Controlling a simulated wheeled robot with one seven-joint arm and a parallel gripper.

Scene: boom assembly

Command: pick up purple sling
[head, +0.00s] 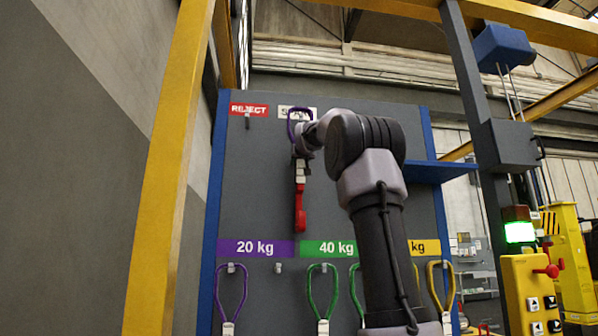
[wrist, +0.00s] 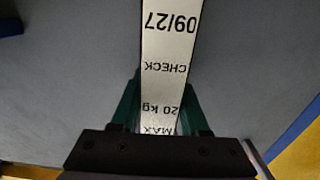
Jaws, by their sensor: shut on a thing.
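A purple sling (head: 291,122) is upright high on the grey board, its loop overlapping a white sign. Its white tag (wrist: 168,60) fills the middle of the wrist view, reading upside down "MAX 20 kg", "CHECK", "09/27". My gripper (head: 303,155) is shut on this tag, with a finger on each side in the wrist view (wrist: 160,108). A red hook-like end (head: 300,212) hangs below it. I cannot tell whether the loop is on a peg. A second purple sling (head: 231,288) hangs under the purple "20 kg" label (head: 255,248).
A red "REJECT" sign (head: 249,110) with an empty peg is left of the held sling. Green slings (head: 322,290) and a yellow sling (head: 441,285) hang lower right. A blue shelf (head: 440,171) juts out right. A yellow post (head: 170,170) stands left.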

